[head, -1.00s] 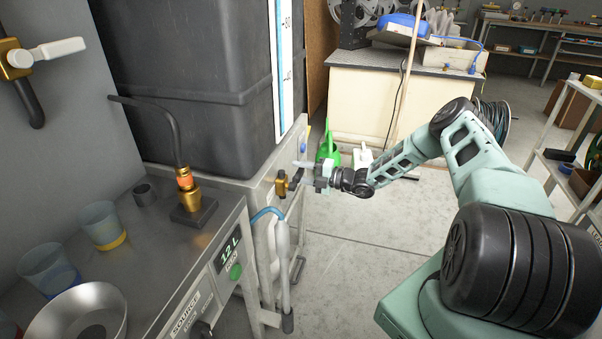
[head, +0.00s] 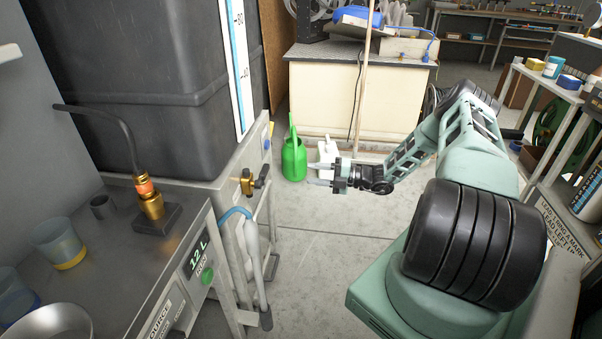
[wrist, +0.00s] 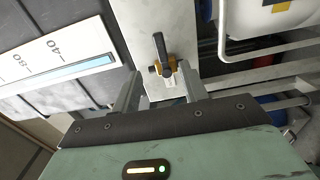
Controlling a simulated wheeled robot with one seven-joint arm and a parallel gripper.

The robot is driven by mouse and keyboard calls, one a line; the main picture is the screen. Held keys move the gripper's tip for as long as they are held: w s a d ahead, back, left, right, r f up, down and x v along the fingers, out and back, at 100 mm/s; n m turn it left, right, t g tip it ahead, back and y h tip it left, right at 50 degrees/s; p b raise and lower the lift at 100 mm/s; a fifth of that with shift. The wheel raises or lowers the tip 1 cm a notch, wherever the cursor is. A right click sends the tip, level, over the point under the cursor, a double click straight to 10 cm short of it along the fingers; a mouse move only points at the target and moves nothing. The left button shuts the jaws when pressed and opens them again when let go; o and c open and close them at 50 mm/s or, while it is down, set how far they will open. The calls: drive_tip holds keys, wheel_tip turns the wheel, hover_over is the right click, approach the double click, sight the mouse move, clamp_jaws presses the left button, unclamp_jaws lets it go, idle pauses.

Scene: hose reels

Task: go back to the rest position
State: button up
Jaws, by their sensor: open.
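My gripper (head: 318,173) is held out over the floor in the head view, to the right of the tank stand. Its two fingers are apart with nothing between them. A brass valve with a dark lever (head: 249,183) sits on the stand's side panel, left of my gripper and clear of it. The wrist view shows the same valve (wrist: 162,64) beyond and between the open fingertips (wrist: 160,80). My arm reaches in from the right of the head view.
A green watering can (head: 293,158) and a white container (head: 327,152) stand on the floor behind my gripper. The bench (head: 150,262) with cups is at the left, a cabinet (head: 325,105) behind, shelves (head: 570,110) at the right. The middle floor is clear.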

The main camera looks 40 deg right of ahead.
drive_tip(key=shift+s+d, duration=0.3)
drive_tip(key=shift+s, duration=0.1)
idle(0.3)
